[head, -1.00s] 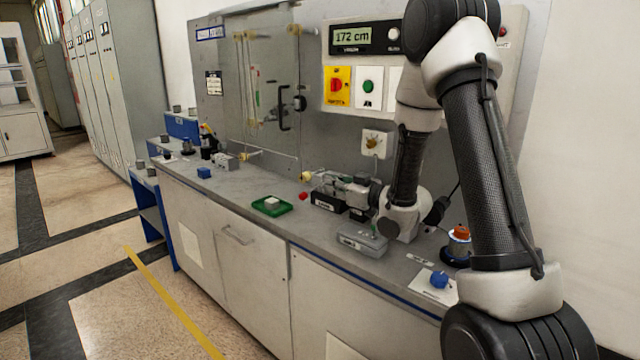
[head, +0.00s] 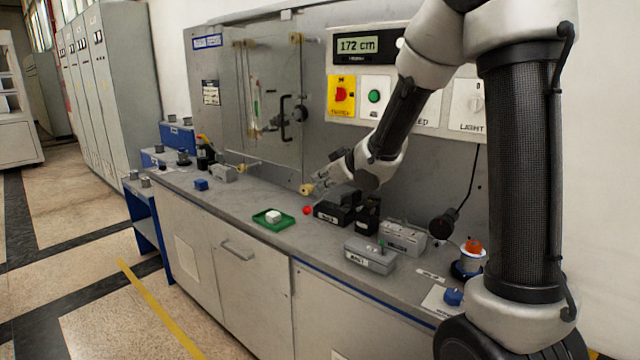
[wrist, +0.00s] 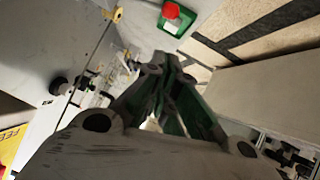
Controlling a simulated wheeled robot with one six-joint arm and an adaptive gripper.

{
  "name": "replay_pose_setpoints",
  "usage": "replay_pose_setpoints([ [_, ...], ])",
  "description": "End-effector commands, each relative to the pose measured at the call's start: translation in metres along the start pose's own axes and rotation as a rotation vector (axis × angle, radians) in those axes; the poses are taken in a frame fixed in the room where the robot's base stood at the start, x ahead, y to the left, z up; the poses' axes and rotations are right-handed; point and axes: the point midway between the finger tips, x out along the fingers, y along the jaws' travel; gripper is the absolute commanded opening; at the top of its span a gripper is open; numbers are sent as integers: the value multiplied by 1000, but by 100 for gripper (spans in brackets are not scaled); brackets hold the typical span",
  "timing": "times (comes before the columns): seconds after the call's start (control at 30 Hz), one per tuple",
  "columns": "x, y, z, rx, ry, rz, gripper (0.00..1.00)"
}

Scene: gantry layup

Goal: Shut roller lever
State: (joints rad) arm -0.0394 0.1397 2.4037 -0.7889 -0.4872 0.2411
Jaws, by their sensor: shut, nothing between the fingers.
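I cannot tell for certain which part is the roller lever. A red ball knob (head: 307,210) shows at the left end of a black labelled block (head: 335,212); a red knob also shows in the wrist view (wrist: 171,10). A pale yellow round knob (head: 306,189) sits just left of my gripper. My gripper (head: 318,189) is shut and empty, above and behind the black block, pointing left. In the wrist view the closed fingers (wrist: 166,66) point up the picture, apart from the red knob. Whatever lies under the fingers is hidden.
A green tray (head: 258,222) with a white block stands left of the red knob. Grey boxes with small levers (head: 369,256) stand in front and to the right. A clear panel with a black handle (head: 285,118) rises behind. The bench front is clear.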

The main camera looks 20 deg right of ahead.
Motion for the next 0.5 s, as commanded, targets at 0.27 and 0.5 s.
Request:
replay_pose_setpoints([
  [0.27, 62, -1, 0, -1, 0, -3, 0],
  [0.5, 92, 0, 19, 1, -1, -2, 0],
])
